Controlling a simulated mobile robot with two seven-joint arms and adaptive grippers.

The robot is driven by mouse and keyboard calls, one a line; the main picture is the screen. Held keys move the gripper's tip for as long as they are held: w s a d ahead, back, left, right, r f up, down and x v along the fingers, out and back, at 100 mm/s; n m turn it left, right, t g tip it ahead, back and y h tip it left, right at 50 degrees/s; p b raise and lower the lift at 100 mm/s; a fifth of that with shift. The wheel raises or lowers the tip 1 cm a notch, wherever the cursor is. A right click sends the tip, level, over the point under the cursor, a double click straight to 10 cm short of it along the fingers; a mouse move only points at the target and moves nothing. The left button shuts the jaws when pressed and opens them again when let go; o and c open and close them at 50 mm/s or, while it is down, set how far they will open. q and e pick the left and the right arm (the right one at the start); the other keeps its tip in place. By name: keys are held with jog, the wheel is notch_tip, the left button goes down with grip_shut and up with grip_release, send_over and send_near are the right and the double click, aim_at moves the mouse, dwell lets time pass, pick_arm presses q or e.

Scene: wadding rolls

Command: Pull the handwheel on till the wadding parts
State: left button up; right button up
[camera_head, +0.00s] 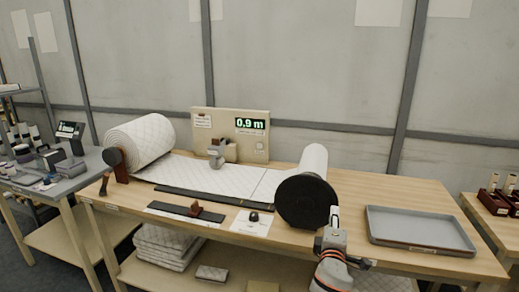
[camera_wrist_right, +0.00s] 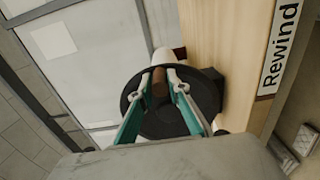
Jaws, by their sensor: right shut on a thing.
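The handwheel (camera_head: 303,203) is a black disc on the front end of the white take-up roll (camera_head: 315,158). My right gripper (camera_head: 334,216) is at its right edge. In the right wrist view, the fingers of my right gripper (camera_wrist_right: 160,86) are shut on the brown handle (camera_wrist_right: 159,90) of the black handwheel (camera_wrist_right: 132,97). The quilted wadding (camera_head: 215,178) lies flat across the table between the large roll (camera_head: 140,143) at left and the take-up roll. A thin line crosses the sheet near the take-up roll; the wadding looks continuous there. My left gripper is not in view.
A beige panel (camera_head: 183,117) behind the sheet has a display (camera_head: 250,124) reading 0.9 m. A dark bar (camera_head: 205,197) lies along the sheet's front edge. A grey tray (camera_head: 420,228) sits at right. A "Rewind" label (camera_wrist_right: 282,45) is on the table's edge.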

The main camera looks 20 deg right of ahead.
jog(key=shift+f, duration=0.45)
jog(key=shift+a+f+b, duration=0.15)
jog(key=shift+f+b, duration=0.6)
jog(key=shift+f, duration=0.2)
jog(key=shift+w+a+f+b, duration=0.15)
jog(key=shift+f+b, duration=0.3)
jog(key=shift+f, duration=0.05)
jog(key=shift+w+a+f+b, duration=0.1)
jog(key=shift+a+f+b, duration=0.05)
jog(key=shift+f+b, duration=0.3)
jog(key=shift+r, duration=0.15)
jog(key=o, duration=1)
jog(key=shift+r, duration=0.1)
